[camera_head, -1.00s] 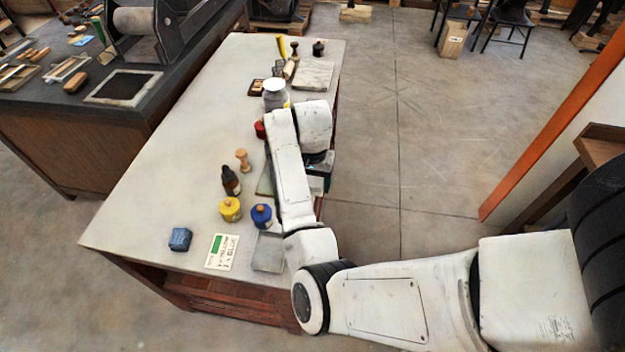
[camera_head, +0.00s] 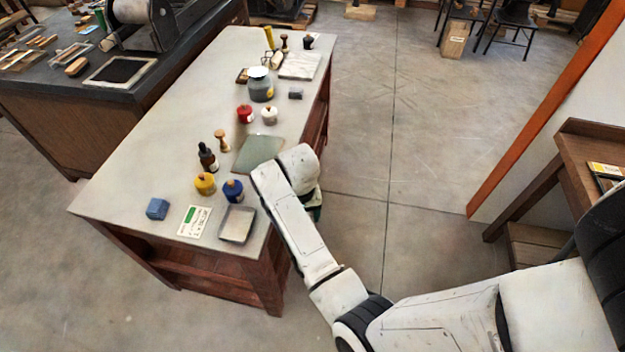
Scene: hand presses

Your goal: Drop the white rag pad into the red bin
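My arm reaches in from the lower right, with its wrist at the table's right edge. My gripper (camera_head: 315,210) points down behind the wrist, and only a dark green bit of it shows. Its fingers are hidden, so I cannot tell whether it is open or holds anything. I cannot make out a white rag pad for sure. A small white rounded piece with a knob (camera_head: 269,115) stands on the table beside a red one, clear of my arm. No red bin is in view.
The worktable (camera_head: 130,182) holds a red pot (camera_head: 244,113), yellow pot (camera_head: 205,184), blue pot (camera_head: 233,191), dark bottle (camera_head: 208,157), blue block (camera_head: 157,208), metal tray (camera_head: 237,224) and grey jar (camera_head: 260,88). Open floor lies right of it. A wooden bench (camera_head: 592,150) stands at the right.

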